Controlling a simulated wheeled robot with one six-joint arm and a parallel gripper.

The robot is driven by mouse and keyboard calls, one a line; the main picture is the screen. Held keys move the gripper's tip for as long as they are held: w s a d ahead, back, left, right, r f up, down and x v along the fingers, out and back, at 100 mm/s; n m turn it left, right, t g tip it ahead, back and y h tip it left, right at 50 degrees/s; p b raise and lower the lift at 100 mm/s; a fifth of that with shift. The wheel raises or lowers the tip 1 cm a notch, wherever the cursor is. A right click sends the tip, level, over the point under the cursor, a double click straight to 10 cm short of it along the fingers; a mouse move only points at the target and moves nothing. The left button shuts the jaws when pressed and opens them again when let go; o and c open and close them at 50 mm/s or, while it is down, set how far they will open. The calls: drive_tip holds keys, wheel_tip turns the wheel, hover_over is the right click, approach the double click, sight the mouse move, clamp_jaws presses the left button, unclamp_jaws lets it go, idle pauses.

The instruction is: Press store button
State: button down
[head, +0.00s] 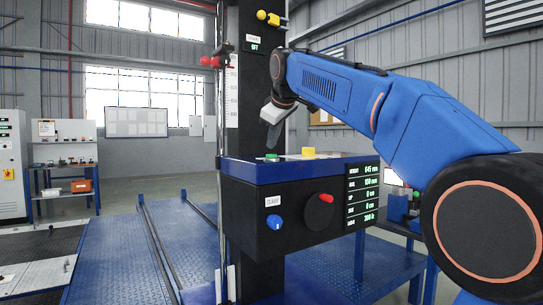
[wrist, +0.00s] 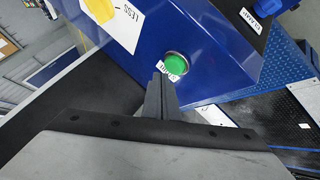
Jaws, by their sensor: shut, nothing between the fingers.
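A green button (wrist: 175,62) sits on the blue top of the control box, with a white label beside it that is partly hidden and hard to read. In the head view the green button (head: 271,156) is at the left of the box's top. I cannot tell for sure which button is the store button. My gripper (head: 272,138) is shut and empty, pointing down above the green button. In the wrist view the shut fingertips (wrist: 160,78) are just beside the button and its label; a gap shows in the head view.
The box front has a blue knob (head: 275,222), a red knob (head: 326,198) and a green-lit display (head: 362,196). A dark column (head: 249,100) rises behind the box.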

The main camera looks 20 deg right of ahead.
sight(272, 155)
drive_tip(key=shift+w+r, duration=0.1)
drive_tip(key=shift+r, duration=2.35)
